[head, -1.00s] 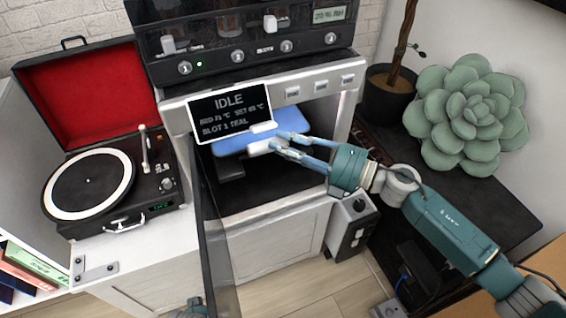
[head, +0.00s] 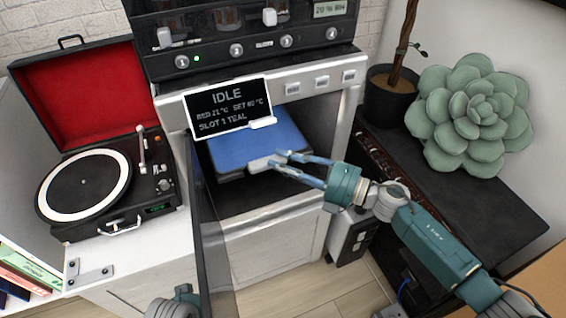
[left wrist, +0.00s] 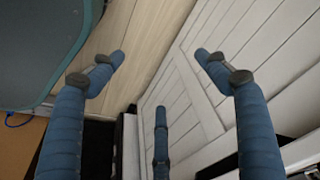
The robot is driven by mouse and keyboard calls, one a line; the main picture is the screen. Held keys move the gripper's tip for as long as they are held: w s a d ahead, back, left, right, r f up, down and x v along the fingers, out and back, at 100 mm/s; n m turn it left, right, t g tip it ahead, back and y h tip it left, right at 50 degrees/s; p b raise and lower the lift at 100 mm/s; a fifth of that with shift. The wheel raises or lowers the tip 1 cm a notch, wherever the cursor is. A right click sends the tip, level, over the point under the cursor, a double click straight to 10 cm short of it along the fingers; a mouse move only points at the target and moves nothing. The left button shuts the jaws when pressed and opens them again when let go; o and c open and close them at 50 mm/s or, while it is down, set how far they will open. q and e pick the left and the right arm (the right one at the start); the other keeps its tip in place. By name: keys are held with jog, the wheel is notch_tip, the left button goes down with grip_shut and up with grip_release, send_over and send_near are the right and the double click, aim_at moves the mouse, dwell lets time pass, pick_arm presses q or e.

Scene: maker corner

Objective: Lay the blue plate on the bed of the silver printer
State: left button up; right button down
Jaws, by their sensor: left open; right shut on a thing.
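The silver printer (head: 262,215) stands in the middle of the head view with its front open. The blue plate (head: 250,142) is inside its chamber, lying about flat above a dark bed (head: 232,176). The plate appears lined up with the bed; I cannot tell whether they touch. My right gripper (head: 277,160) is shut on the pale tab (head: 262,163) at the plate's front edge. The display panel hides part of the plate's back left. My left gripper (left wrist: 160,75) is open and empty in the left wrist view, near white panelling and the wood floor.
The printer's dark glass door (head: 208,230) hangs open at the left of the opening. A display reading IDLE (head: 228,107) juts in front of the chamber. A record player (head: 95,185) stands at left; a large succulent (head: 475,115) and potted plant (head: 390,95) at right.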

jog(key=c, duration=1.5)
grip_release()
jog(key=shift+f, duration=0.1)
jog(key=shift+o, duration=0.2)
jog(key=v, duration=1.2)
jog(key=shift+s, duration=0.1)
